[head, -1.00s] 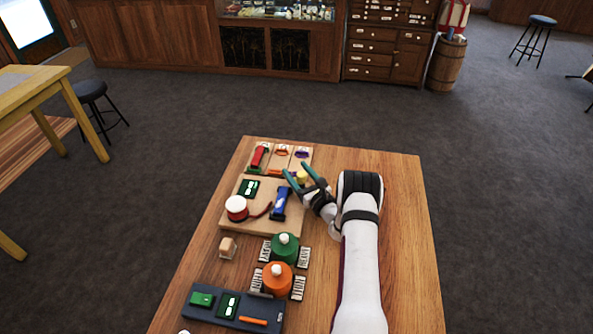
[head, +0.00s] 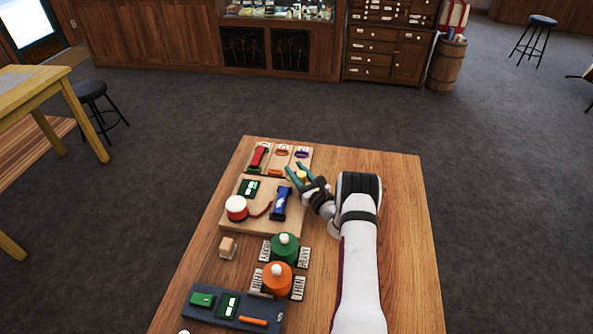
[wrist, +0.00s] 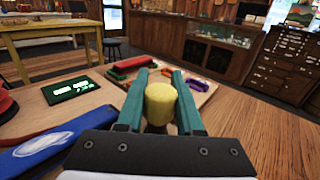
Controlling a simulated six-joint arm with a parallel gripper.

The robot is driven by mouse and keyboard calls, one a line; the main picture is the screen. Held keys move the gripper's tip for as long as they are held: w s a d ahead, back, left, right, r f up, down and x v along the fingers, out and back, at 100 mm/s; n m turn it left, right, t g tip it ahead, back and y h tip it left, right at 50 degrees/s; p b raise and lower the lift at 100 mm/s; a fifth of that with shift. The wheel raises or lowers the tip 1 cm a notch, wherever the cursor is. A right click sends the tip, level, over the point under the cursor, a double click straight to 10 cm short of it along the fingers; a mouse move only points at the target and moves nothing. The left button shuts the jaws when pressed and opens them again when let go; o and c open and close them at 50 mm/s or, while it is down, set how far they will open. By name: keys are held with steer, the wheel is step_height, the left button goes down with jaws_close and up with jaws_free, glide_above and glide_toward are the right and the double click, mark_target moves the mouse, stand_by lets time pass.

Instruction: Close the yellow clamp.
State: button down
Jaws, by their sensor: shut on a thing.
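A yellow cylinder (head: 302,175), the only yellow part I see of the clamp, is at the right side of the small wooden board. It also shows in the wrist view (wrist: 160,103) as an upright, blunt-topped piece. My gripper (head: 293,168) has its teal fingers on either side of it and is shut on it. In the wrist view the fingertips (wrist: 159,73) reach past it, and its lower part is hidden by the gripper body. The rest of the clamp cannot be made out.
A blue device (head: 281,203) and a red-and-white round piece (head: 236,207) stand on the wooden board (head: 252,221) to the left. A tray behind has red, orange and purple pieces. Green (head: 285,246) and orange (head: 277,279) round pieces stand nearer.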

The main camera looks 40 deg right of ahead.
steer(key=shift+n+y, duration=0.3)
steer(key=shift+y, duration=0.3)
steer(key=n+y, duration=0.1)
steer(key=y, duration=0.1)
steer(key=n+y, duration=0.1)
steer(key=y, duration=0.1)
steer(key=shift+a+n, duration=0.4)
steer(key=shift+s+a+n+g+y, duration=0.2)
steer(key=shift+n+g+y, duration=0.6)
steer(key=shift+y, duration=0.6)
steer(key=shift+s+a+n+g+y, duration=0.1)
steer(key=shift+a+n+g+y, duration=0.3)
steer(key=shift+n+y, duration=0.8)
steer(key=shift+d+y, duration=0.1)
steer(key=shift+y, duration=0.3)
steer(key=c, duration=0.6)
jaws_free()
steer(key=shift+o, duration=0.2)
steer(key=v, duration=1.5)
steer(key=shift+s+d+r, duration=0.2)
steer(key=shift+s+r, duration=0.05)
steer(key=shift+s, duration=0.05)
